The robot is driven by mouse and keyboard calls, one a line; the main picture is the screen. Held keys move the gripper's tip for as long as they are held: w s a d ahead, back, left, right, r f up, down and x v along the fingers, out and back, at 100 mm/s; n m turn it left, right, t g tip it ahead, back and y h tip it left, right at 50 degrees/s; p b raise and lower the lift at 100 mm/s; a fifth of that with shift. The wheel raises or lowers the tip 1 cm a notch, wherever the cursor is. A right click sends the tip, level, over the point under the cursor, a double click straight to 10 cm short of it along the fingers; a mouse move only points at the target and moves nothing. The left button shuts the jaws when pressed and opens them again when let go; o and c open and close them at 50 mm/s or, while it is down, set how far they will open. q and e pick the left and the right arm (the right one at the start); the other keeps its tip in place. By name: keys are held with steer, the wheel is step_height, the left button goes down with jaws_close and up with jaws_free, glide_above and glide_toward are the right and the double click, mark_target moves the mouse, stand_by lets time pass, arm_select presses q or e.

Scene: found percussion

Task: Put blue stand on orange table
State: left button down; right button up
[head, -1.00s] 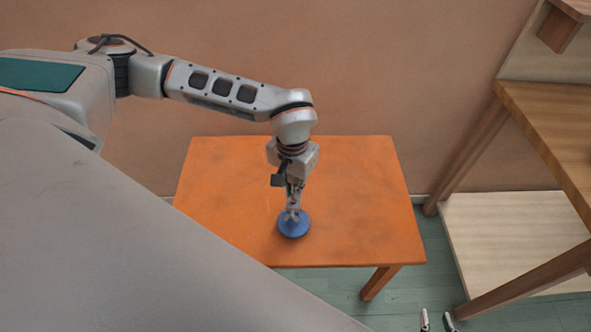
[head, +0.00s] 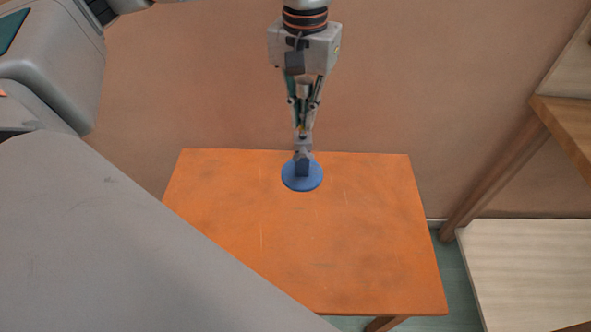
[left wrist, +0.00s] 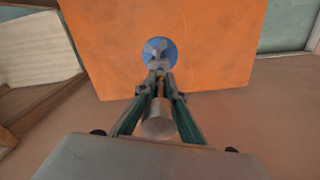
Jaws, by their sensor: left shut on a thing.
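My left gripper (head: 303,153) points down and is shut on the top of that upright. The stand looks level and appears held above the far part of the orange table (head: 320,250); the exact gap is hard to judge. In the left wrist view, the stand's blue disc (left wrist: 147,55) shows beyond the fingertips of my left gripper (left wrist: 158,70), against the orange tabletop (left wrist: 215,50). My right gripper is out of view.
The orange tabletop is otherwise bare, with wide free room in front of the stand. A brown wall (head: 400,80) rises behind it. A wooden shelf unit with a pale lower board (head: 530,260) stands at the right.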

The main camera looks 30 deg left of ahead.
mark_target(302, 137)
arm_select(q)
step_height(302, 137, down, 14)
steer(key=shift+f+b, duration=0.15)
steer(key=shift+b, duration=0.85)
steer(key=shift+f+b, duration=0.4)
steer(key=shift+f, duration=1.95)
steer(key=shift+r, duration=0.1)
steer(key=c, duration=2.1)
jaws_free()
steer(key=shift+c, duration=0.2)
step_height(302, 137, up, 11)
steer(key=shift+w+f+p, duration=0.1)
steer(key=shift+f+p, duration=0.05)
steer(key=shift+p, duration=0.75)
steer(key=shift+r, duration=0.65)
